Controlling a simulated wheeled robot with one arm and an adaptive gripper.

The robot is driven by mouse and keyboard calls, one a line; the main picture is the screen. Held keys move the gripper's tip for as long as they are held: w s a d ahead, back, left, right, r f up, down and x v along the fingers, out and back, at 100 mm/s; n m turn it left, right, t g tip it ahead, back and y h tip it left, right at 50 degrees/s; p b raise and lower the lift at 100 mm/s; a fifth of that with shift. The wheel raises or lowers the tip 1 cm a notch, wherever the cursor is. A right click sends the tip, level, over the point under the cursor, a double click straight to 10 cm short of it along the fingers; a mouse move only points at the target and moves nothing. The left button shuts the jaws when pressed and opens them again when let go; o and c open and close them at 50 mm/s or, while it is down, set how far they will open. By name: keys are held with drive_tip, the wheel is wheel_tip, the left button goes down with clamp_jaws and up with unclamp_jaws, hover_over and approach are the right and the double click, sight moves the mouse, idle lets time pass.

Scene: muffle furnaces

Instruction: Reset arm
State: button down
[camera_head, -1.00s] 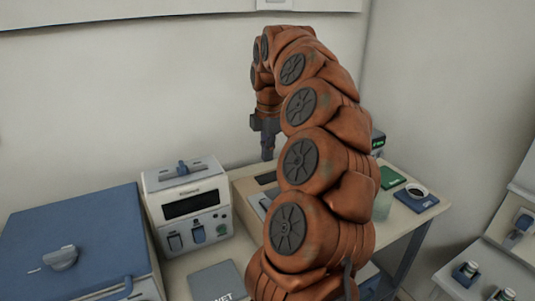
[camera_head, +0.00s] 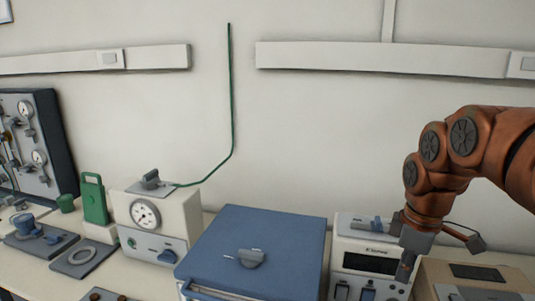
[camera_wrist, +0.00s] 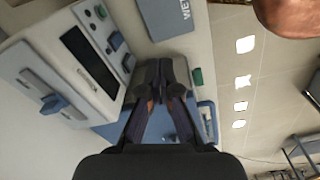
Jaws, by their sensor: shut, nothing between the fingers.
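My arm reaches in from the right edge of the head view, and my gripper (camera_head: 406,266) points down in front of a white control box (camera_head: 366,262) with a dark display. In the wrist view my gripper (camera_wrist: 160,92) shows at the lower middle, with its fingers shut and nothing between them. The control box also shows at the left of the wrist view (camera_wrist: 66,62). Whether the gripper touches the box cannot be told.
A blue-lidded furnace (camera_head: 262,247) stands left of the control box. Left of it are a white gauge box (camera_head: 158,222) and a green block (camera_head: 94,200). A tan box (camera_head: 482,275) stands at the right. A grey plate marked WET (camera_wrist: 166,16) shows in the wrist view.

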drive_tip(key=s+a+f+m+g, duration=0.1)
drive_tip(key=s+a+f+m, duration=0.4)
drive_tip(key=s, duration=0.5)
drive_tip(key=s+a+f+m+g, duration=0.1)
drive_tip(key=s+a+f+m, duration=0.4)
drive_tip(key=s, duration=0.5)
drive_tip(key=shift+s+a+f+m, duration=0.35)
drive_tip(key=shift+a+f, duration=0.25)
drive_tip(key=shift+a, duration=0.3)
